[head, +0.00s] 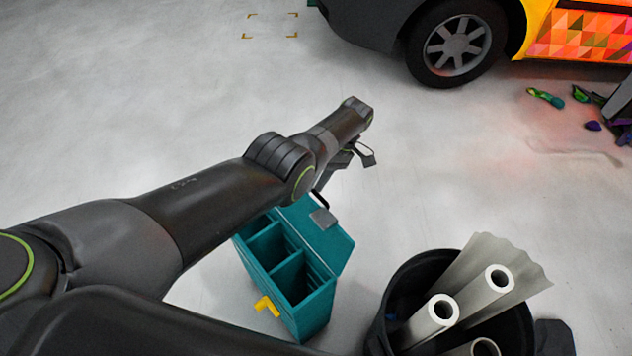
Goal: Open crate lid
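The teal crate (322,318) stands on the floor at the lower middle of the head view, with a yellow latch (266,306) on its near side. Its lid (334,246) is raised and tilted back on the far right side, so the divided, empty-looking inside shows. My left gripper (345,188) is beyond and above the lid, its fingers spread apart with nothing between them. One grey fingertip overlaps the lid in the picture; I cannot tell if it touches. My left arm covers the crate's far left corner. My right gripper is not in view.
A black bin (378,332) with pale rolls (430,318) stands close to the right of the crate. A car with a patterned orange side (580,35) is at the upper right, with coloured scraps (546,97) on the floor.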

